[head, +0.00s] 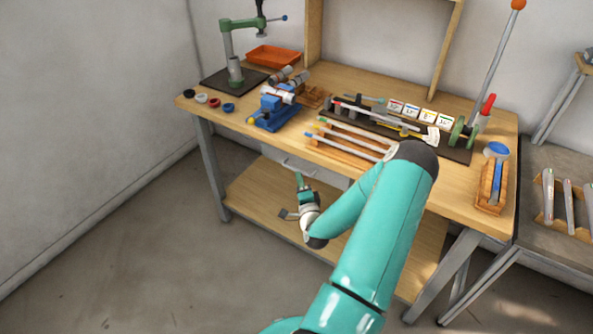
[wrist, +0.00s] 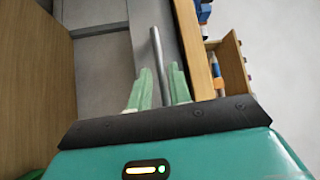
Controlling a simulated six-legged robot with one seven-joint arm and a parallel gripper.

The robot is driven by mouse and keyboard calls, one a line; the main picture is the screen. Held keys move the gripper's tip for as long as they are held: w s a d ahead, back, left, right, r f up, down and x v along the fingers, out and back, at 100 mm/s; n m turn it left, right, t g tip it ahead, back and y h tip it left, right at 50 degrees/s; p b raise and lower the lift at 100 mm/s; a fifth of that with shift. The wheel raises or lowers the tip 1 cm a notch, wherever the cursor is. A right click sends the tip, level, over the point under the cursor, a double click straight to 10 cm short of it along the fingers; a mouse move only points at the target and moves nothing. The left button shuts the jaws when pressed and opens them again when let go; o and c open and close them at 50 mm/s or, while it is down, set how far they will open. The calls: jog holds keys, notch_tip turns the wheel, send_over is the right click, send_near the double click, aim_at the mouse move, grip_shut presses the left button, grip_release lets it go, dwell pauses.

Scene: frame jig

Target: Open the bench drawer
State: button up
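The bench drawer (head: 328,178) is a light grey box under the front edge of the wooden bench top, and it looks shut. Its bar handle (head: 301,169) runs along the front. In the wrist view the handle (wrist: 157,60) is a grey bar in front of the grey drawer front (wrist: 193,50). My gripper (head: 299,177) is below the bench top, close to the handle. In the wrist view its two green fingers (wrist: 160,78) are apart, one on either side of the bar, with thin gaps showing. I cannot tell how deep the bar sits between them.
The bench top (head: 240,148) carries a blue vise (head: 277,117), a rack of rods (head: 350,145) and a green press (head: 228,50). A wooden lower shelf (head: 262,195) lies under the drawer. Bench legs (head: 208,170) stand at the sides. The floor in front is clear.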

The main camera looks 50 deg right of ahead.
aim_at(296, 169)
jog(key=x, duration=0.5)
jog(key=shift+w+d, duration=0.1)
jog(key=shift+c, duration=0.2)
grip_shut()
